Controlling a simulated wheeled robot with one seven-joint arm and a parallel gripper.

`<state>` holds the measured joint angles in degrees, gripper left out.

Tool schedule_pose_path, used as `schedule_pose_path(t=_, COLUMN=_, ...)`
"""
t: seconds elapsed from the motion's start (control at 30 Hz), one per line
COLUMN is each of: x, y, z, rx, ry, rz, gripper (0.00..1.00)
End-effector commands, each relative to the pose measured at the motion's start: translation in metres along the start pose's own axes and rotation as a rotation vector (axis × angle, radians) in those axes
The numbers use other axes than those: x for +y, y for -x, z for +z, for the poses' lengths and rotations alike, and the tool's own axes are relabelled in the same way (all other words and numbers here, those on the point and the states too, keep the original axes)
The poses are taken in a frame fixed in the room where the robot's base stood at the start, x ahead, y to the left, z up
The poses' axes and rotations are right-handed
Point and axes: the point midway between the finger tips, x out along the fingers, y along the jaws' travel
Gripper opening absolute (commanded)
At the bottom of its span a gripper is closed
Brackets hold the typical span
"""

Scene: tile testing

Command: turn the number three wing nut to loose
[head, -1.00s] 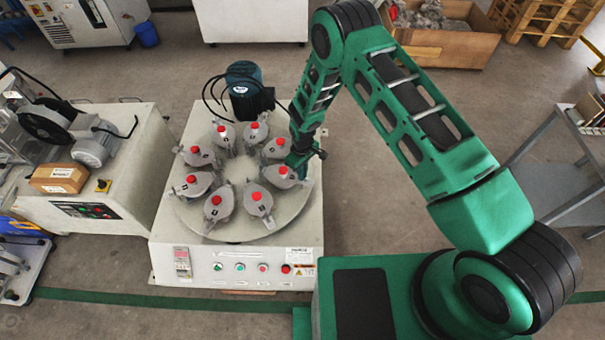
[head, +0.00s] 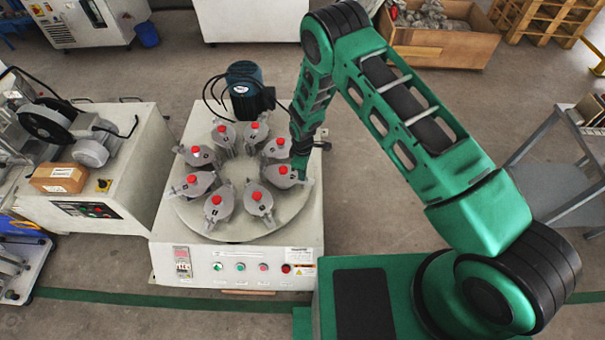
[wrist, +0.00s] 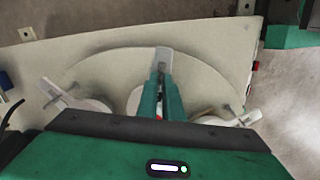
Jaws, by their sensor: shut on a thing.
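Several grey lidded pots with red knobs stand in a ring on a round turntable (head: 290,213). My gripper (head: 302,177) is at the outer side of the right-hand pot (head: 281,178), and its fingers are partly hidden in the head view. In the wrist view, my two green fingers (wrist: 161,84) point down over a light metal clamp bar (wrist: 164,53) at the pot's edge. They are shut on a small dark wing nut (wrist: 160,67), mostly hidden between the tips. The pot's number is too small to read surely.
Neighbouring pots stand close on both sides, with another clamp bar (wrist: 249,117) at right in the wrist view. A dark motor (head: 248,90) with cables stands behind the turntable. The white machine cabinet (head: 205,265) carries buttons in front.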

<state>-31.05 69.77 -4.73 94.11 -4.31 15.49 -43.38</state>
Motion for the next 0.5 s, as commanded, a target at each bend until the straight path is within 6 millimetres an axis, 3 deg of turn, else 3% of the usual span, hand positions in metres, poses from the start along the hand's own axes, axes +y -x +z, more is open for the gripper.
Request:
schedule_pose_path(t=0.27, x=0.0031, y=-0.0005, z=0.006, rx=-0.01, ry=-0.005, rz=0.003, gripper=0.0)
schedule_pose_path(t=0.37, x=0.0029, y=-0.0005, z=0.0057, rx=-0.009, ry=-0.005, rz=0.003, gripper=0.23)
schedule_pose_path(t=0.5, x=0.002, y=-0.0003, z=0.0037, rx=-0.006, ry=-0.003, rz=0.002, gripper=0.25)
